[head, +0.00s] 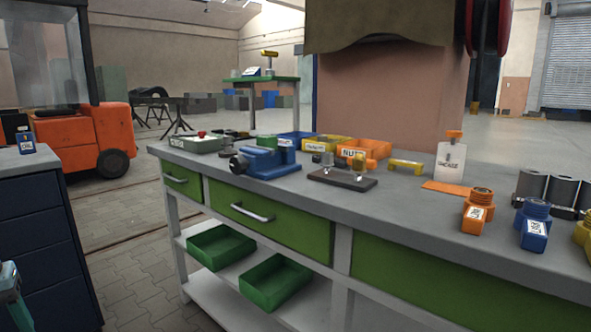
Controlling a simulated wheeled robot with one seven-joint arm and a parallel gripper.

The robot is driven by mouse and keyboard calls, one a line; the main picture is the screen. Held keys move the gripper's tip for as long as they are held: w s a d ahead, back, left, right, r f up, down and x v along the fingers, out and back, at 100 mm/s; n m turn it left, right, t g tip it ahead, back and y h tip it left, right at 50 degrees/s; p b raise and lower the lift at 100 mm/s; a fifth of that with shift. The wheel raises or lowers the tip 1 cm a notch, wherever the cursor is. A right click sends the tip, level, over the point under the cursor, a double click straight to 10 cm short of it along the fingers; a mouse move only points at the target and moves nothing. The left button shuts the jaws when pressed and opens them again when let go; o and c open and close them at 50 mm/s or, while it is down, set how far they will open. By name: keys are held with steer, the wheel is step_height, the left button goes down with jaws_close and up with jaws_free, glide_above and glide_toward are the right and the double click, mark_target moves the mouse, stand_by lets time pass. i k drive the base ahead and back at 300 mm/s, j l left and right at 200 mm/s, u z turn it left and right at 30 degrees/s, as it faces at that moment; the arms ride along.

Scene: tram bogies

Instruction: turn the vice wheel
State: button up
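The blue vice (272,163) sits on the grey top of the green workbench (420,212), near its front edge and left of the middle. The vice wheel (239,164) is a dark round part at the vice's left, front end. It is small here, and I cannot tell its spokes or its turned angle. Nothing is touching the vice wheel.
A dark plate with fittings (342,179) lies right of the vice. Yellow and orange bins (362,148) stand behind. A dark cabinet (45,235) and an orange forklift (75,140) are left; paved floor lies between.

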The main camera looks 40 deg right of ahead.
mark_target(238, 165)
steer(key=z, duration=1.25)
steer(key=u, duration=0.4)
